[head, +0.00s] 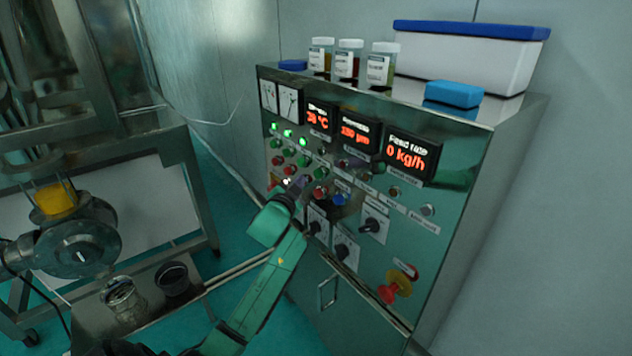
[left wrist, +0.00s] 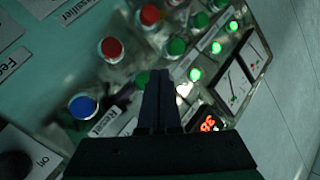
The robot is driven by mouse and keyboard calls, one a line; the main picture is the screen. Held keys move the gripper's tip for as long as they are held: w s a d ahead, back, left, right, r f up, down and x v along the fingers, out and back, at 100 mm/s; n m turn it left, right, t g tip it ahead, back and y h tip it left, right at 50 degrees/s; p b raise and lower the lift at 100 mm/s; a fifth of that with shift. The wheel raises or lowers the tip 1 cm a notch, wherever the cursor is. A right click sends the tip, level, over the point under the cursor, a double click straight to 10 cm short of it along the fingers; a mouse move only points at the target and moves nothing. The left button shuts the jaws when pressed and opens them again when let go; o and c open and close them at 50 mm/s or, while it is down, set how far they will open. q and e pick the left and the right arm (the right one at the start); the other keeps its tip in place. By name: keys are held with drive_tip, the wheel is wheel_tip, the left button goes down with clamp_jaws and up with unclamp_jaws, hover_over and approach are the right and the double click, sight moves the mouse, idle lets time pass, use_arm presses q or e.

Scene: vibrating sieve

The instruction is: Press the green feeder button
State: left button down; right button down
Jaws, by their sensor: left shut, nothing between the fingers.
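The green buttons sit in a row on the control panel (head: 455,215); one green button (head: 321,173) is close to the right of my left gripper (head: 301,183) in the head view. In the left wrist view, the left gripper (left wrist: 158,76) is shut and empty, its fingertips over the button area. One green button (left wrist: 177,47) shows just beyond the tips, and another (left wrist: 142,80) is partly hidden beside the fingers. I cannot tell which green button is the feeder one, nor whether the tips touch anything. My right gripper is not in view.
Red buttons (left wrist: 112,50) and a blue button (left wrist: 83,105) are close by. Rotary knobs (head: 372,225) and a red emergency stop (head: 388,292) are lower right. Displays (head: 412,155) are above; the feed rate reads 0 kg/h. Jars (head: 348,62) stand on top.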

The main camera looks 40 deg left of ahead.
use_arm(q)
drive_tip(key=shift+w+d, duration=0.3)
drive_tip(key=shift+w, duration=0.55)
drive_tip(key=shift+w, duration=0.15)
idle(1.2)
drive_tip(key=shift+w+d, duration=0.1)
drive_tip(key=shift+w, duration=0.15)
drive_tip(key=shift+w+d+r+b, duration=0.1)
drive_tip(key=shift+w+d+b, duration=0.05)
drive_tip(key=shift+w+b, duration=0.3)
idle(0.8)
drive_tip(key=shift+s, duration=0.1)
drive_tip(key=shift+s+a+p, duration=0.2)
drive_tip(key=shift+s+p, duration=0.5)
drive_tip(key=shift+s, duration=0.05)
